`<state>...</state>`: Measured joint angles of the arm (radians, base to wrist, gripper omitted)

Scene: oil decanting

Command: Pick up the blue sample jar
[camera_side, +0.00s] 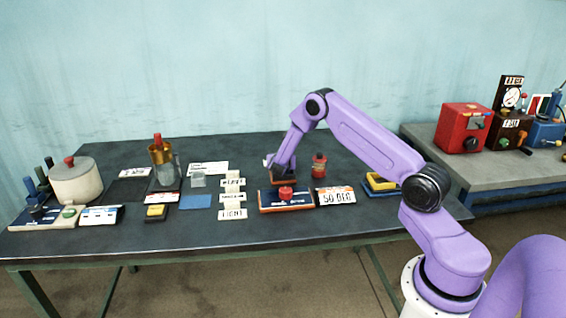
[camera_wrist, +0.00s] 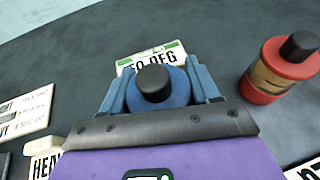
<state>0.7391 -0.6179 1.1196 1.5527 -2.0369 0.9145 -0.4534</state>
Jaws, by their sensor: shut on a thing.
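The blue sample jar (camera_wrist: 176,95) with a black cap sits between the two blue-grey fingers of my gripper (camera_wrist: 158,88) in the wrist view. The fingers are shut on its sides, and the cap faces the camera. In the side view my gripper (camera_side: 281,167) points down at the middle of the table, just behind a blue block with a red knob (camera_side: 286,193). The jar is hidden or too small to make out there. I cannot tell whether its base touches the surface beneath.
A red bottle with a black cap (camera_wrist: 280,68) stands close to the right of my gripper; it also shows in the side view (camera_side: 319,165). A white pot (camera_side: 76,182) and a burner-like stand (camera_side: 162,160) stand to the left.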

